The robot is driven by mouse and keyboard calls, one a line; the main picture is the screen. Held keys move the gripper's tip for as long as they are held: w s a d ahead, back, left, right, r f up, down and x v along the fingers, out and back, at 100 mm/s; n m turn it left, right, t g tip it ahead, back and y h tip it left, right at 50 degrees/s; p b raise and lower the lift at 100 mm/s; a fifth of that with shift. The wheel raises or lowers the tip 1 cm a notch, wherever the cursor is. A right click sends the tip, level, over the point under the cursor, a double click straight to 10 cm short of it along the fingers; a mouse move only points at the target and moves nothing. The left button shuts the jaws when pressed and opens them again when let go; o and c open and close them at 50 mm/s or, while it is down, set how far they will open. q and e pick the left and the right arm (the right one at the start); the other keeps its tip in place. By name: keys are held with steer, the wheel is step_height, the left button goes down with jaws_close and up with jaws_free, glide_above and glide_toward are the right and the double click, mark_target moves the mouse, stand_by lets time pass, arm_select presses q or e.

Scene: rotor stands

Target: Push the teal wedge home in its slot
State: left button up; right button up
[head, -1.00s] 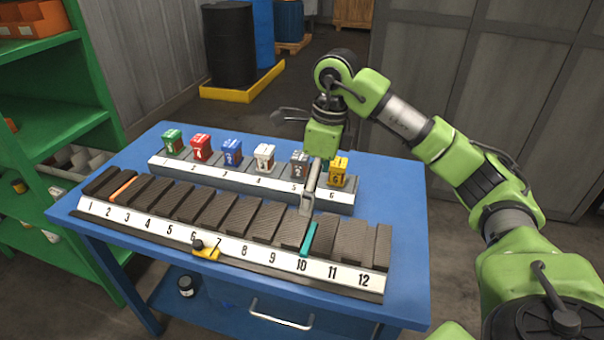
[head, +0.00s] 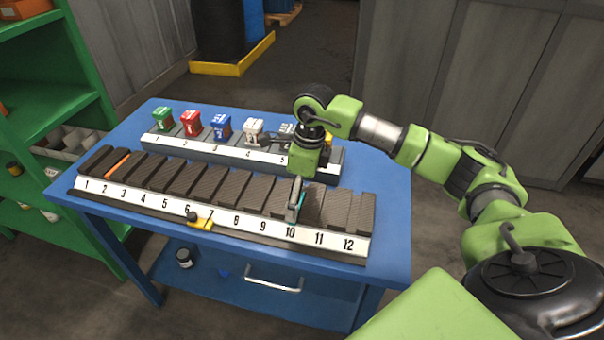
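The teal wedge (head: 301,208) is a thin strip standing between the dark blocks, behind the number 10 on the front numbered rack (head: 215,219). In the head view my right gripper (head: 292,218) points down at it and covers much of it, with only a narrow teal edge showing. The fingers look closed together as one narrow grey bar. They are at or touching the wedge's front part; the exact contact and how deep the wedge sits are hidden. My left gripper is out of view.
An orange wedge (head: 119,166) sits near slot 2. A yellow piece with a black knob (head: 201,222) is on the rack front near 6 and 7. Behind, a second rack (head: 215,148) holds several coloured blocks. Green shelves (head: 60,110) stand left of the blue table (head: 395,222).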

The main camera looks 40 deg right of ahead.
step_height(320, 180, down, 2)
steer(key=shift+w+a, duration=0.1)
steer(key=shift+a, duration=0.05)
steer(key=shift+f, duration=0.35)
steer(key=c, duration=1.2)
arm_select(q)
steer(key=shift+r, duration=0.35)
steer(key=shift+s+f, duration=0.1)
